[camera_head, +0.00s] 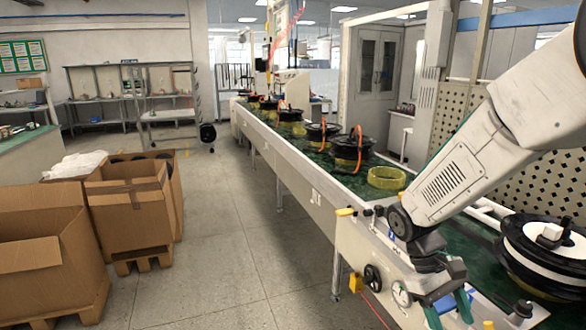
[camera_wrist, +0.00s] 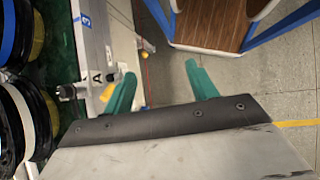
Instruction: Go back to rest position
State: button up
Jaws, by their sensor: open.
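My gripper (camera_head: 440,309) is at the lower right of the head view, at the near edge of the conveyor line. Its two green fingers are apart with nothing between them. In the wrist view my gripper (camera_wrist: 160,82) also shows open, with bare floor and the line's side between and beyond the fingers. A black and white hub motor (camera_head: 548,250) sits on the green belt (camera_head: 480,240) to the right of my gripper. In the wrist view, hub motors (camera_wrist: 38,110) show at the left edge, apart from the fingers.
Several black motors (camera_head: 352,148) and a yellow ring (camera_head: 386,177) sit farther along the line. Cardboard boxes (camera_head: 130,205) on pallets stand at left. The floor (camera_head: 225,240) between is clear. A wooden-topped, blue-framed piece (camera_wrist: 212,20) stands ahead in the wrist view.

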jog(key=s+a+r+m+t+y, duration=0.1)
jog(key=s+r+m+t+y, duration=0.1)
jog(key=s+r, duration=0.5)
jog(key=s+a+r+m+t+y, duration=0.2)
jog(key=s+r+t, duration=0.3)
jog(key=s+r, duration=0.2)
jog(key=shift+s+a+r, duration=0.25)
jog(key=shift+s+r, duration=0.05)
dwell(6.3)
